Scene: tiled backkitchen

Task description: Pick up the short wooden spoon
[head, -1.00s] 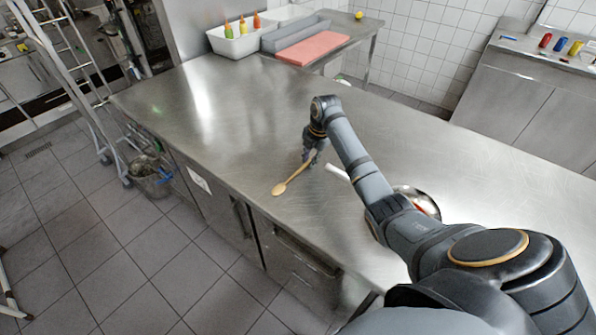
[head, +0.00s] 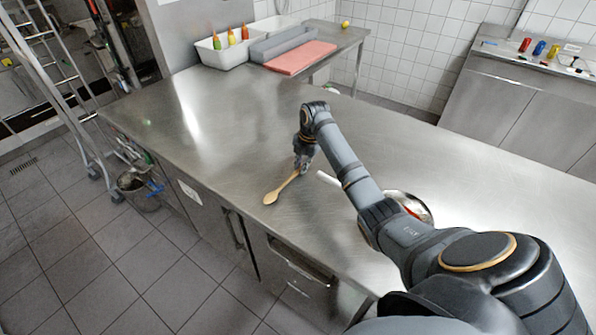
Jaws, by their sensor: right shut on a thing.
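The short wooden spoon (head: 271,198) is over the steel counter (head: 232,135), near its front edge, with its bowl toward the lower left. My right gripper (head: 300,169) is shut on the upper end of the spoon's handle, which its fingers partly hide. I cannot tell whether the spoon touches the counter. My left gripper is not in the head view.
A pan (head: 409,201) with something red in it is partly hidden behind my right arm. A white bin (head: 222,52) with bottles, a grey bin (head: 290,43) and a red board (head: 300,57) are at the back. The counter's left part is clear.

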